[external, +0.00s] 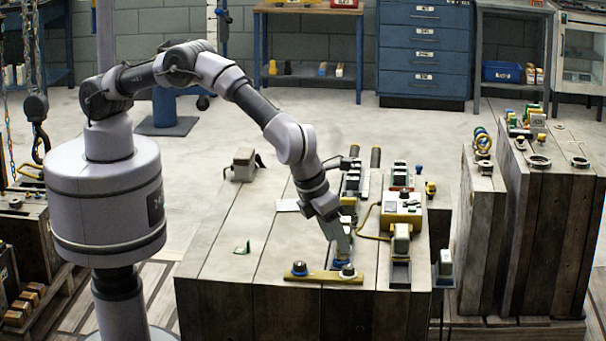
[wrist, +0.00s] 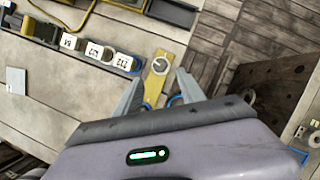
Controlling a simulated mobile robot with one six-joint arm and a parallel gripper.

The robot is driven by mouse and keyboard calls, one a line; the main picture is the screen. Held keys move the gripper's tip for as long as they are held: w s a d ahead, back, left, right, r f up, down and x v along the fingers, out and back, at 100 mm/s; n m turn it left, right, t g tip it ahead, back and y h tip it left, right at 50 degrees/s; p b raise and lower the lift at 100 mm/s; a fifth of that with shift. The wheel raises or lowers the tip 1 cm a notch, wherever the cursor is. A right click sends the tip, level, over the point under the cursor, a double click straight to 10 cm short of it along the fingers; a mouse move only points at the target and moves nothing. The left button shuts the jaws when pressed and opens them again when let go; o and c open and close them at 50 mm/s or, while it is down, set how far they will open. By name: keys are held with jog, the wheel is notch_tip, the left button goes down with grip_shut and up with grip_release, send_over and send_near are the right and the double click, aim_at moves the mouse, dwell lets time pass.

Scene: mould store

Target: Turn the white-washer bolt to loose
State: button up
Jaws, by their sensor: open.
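A yellow bar (external: 322,278) lies near the front edge of the wooden bench top and carries two bolts. The white-washer bolt (external: 347,270) is at its right part; in the wrist view this bolt (wrist: 160,66) shows a grey round head with a pale ring. The other bolt (external: 299,268) is at the left part, with blue at its base. My gripper (wrist: 159,76) is open and empty, its fingers pointing towards the white-washer bolt from either side of the bar. In the external view my gripper (external: 344,249) is just above and behind that bolt. Contact cannot be told.
A row of labelled blocks (wrist: 97,47) ends close beside the white-washer bolt. A yellow box with a cable (external: 402,208) and a grey block on a rail (external: 401,240) stand to the right.

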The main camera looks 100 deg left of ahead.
aim_at(348, 266)
jog(key=b+x, duration=0.2)
jog(key=x, duration=0.6)
jog(key=shift+c, duration=0.5)
